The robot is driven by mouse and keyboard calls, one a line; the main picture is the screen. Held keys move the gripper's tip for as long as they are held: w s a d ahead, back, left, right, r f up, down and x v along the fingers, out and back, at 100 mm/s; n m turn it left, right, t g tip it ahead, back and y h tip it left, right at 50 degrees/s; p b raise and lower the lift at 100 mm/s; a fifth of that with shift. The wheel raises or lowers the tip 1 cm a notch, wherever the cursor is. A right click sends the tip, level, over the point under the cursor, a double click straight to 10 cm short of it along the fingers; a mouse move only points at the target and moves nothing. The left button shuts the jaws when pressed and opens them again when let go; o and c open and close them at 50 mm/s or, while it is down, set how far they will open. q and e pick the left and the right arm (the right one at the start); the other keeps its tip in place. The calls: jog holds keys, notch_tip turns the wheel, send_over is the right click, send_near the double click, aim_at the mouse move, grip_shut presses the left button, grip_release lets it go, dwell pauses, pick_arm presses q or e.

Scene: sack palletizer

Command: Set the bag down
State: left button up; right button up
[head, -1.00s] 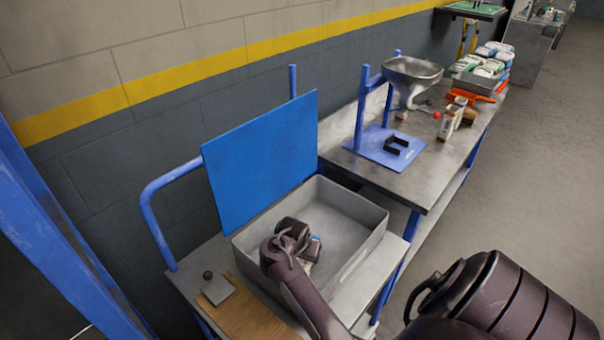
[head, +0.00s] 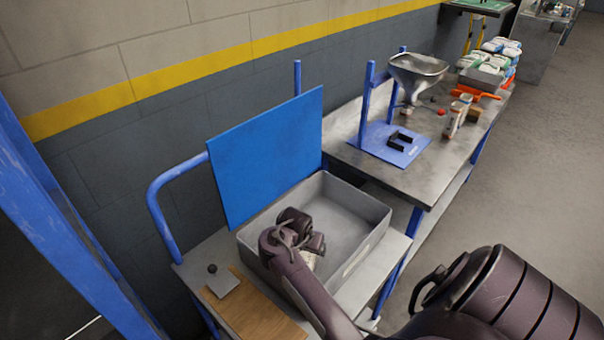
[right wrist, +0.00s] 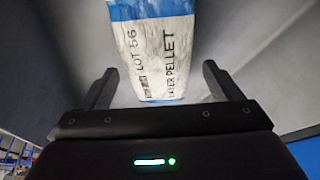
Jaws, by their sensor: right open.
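The bag (right wrist: 157,50) is white with blue bands and printed "LOT 56" and "LAYER PELLET". In the right wrist view it lies lengthwise ahead of my right gripper (right wrist: 160,72), its near end between the two spread fingers, with a gap on each side. In the head view my right wrist reaches into the grey bin (head: 362,240) at its near left part and hides most of the bag; only a small pale patch (head: 308,261) shows beneath. Whether the bag rests fully on the bin floor is hard to tell. My left gripper is out of view.
The bin stands on a cart with a wooden board (head: 252,308) and a blue upright panel (head: 268,158) behind it. A steel bench (head: 440,165) with a funnel (head: 416,75) and stacked small sacks (head: 497,55) is further right. The bin's right half is empty.

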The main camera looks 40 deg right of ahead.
jog(key=p+v, duration=0.4)
jog(key=v, duration=0.4)
jog(key=shift+d, duration=0.1)
jog(key=shift+s+a+r+p, duration=0.15)
jog(key=shift+a+r+p, duration=0.15)
jog(key=shift+r+p, duration=0.3)
